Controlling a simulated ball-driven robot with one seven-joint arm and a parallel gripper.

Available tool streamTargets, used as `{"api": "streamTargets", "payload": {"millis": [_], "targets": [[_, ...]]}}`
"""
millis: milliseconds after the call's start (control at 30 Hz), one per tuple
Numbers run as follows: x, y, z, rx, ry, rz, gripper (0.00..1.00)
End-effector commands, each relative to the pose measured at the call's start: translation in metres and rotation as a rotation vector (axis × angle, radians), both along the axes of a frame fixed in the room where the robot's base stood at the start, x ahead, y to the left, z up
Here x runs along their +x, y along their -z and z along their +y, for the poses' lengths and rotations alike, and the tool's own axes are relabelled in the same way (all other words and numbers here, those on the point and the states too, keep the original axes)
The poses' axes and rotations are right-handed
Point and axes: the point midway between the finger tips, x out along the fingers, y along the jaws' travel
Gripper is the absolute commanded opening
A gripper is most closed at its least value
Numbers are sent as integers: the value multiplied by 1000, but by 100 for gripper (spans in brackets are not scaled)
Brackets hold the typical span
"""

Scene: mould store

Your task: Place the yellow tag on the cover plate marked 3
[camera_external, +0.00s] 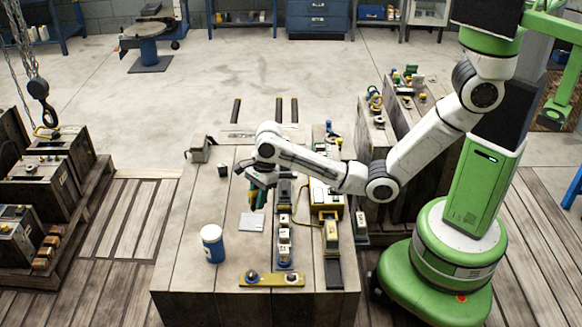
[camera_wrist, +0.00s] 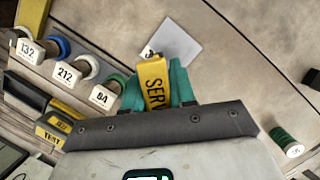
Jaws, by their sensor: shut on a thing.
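My gripper (camera_external: 257,198) is above the wooden bench, with its teal fingers pointing down; it also shows in the wrist view (camera_wrist: 170,88). It is shut on the yellow tag (camera_wrist: 154,82), which bears black letters starting "SERV". I cannot make out the tag clearly in the external view. A pale grey square plate (camera_external: 252,222) lies flat on the bench just in front of the fingers. In the wrist view this plate (camera_wrist: 182,40) is beyond the tag and partly hidden by it. A dark mark shows at its edge, partly covered, so I cannot read it surely.
White labels 132 (camera_wrist: 29,50), 212 (camera_wrist: 68,74) and 84 (camera_wrist: 102,97) stand with coloured rings at the wrist view's left. A blue-and-white jar (camera_external: 212,244) and a yellow bar (camera_external: 262,281) stand towards the bench's front. A green spool (camera_wrist: 283,138) is at right.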

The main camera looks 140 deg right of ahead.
Motion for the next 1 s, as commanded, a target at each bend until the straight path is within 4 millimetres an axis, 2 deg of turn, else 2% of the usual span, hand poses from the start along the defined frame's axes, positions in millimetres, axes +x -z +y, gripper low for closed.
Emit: {"api": "streamTargets", "payload": {"millis": [100,200,367,600,1000], "targets": [[10,15,-8,-1,0,1,0],[16,22,-11,-1,-1,-1,0],[21,31,-15,0,-1,0,0],[21,59,-15,-1,-1,0,0],[22,64,-15,-3,-1,-2,0]]}}
